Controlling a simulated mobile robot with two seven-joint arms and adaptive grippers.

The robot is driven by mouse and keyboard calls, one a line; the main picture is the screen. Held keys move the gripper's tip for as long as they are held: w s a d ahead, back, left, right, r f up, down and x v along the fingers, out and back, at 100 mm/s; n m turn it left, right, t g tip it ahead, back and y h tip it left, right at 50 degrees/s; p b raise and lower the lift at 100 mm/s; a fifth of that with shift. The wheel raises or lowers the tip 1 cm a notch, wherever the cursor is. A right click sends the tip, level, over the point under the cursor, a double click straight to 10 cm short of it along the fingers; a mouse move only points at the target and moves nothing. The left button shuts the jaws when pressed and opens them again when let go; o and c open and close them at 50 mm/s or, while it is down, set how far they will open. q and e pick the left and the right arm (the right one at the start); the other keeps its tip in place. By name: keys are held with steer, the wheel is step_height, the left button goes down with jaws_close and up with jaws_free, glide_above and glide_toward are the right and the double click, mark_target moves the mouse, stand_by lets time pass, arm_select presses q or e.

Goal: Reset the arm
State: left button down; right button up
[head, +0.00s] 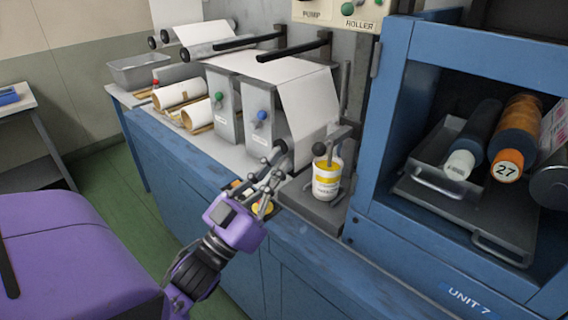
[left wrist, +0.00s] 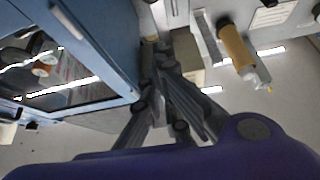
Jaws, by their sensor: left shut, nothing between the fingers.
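My left gripper (head: 268,182) is over the front of the blue bench, in front of the grey boxes with lever knobs. Its fingers are shut with nothing between them. In the left wrist view its fingers (left wrist: 160,62) come together at the tips. A dark ball knob (head: 280,147) is close to the fingertips; whether they touch cannot be told. A yellow item (head: 262,208) is partly hidden behind the gripper. My right gripper is not in view.
The blue cabinet (head: 397,110) at right holds rolls, one marked 27 (head: 507,165), above a pull-out tray (head: 455,215). Brown-cored rolls (head: 180,94) and a metal tray (head: 138,70) are at the bench's far left. Web rollers (head: 250,40) project above the bench.

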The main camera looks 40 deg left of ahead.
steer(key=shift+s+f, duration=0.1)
arm_select(q)
steer(key=s+d+f+n+g+y+p, duration=0.1)
steer(key=s+f+g+y+p, duration=0.25)
steer(key=f, duration=0.85)
steer(key=s+d+f+n+g+h+p, duration=0.15)
steer(key=s+f+g, duration=0.4)
steer(key=f, duration=0.55)
steer(key=s+d+f+g+p, duration=0.2)
steer(key=s+d+f+g, duration=0.1)
steer(key=s+f, duration=0.3)
steer(key=s+d+f+m+g+p, duration=0.1)
steer(key=s+d+f+g+p, duration=0.1)
steer(key=s+d+f, duration=0.4)
steer(key=s+f+g, duration=0.1)
steer(key=s, duration=0.3)
steer(key=shift+f+g, duration=0.3)
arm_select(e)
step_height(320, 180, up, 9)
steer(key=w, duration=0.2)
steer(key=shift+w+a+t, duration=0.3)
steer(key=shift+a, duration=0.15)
arm_select(q)
steer(key=shift+d, duration=0.1)
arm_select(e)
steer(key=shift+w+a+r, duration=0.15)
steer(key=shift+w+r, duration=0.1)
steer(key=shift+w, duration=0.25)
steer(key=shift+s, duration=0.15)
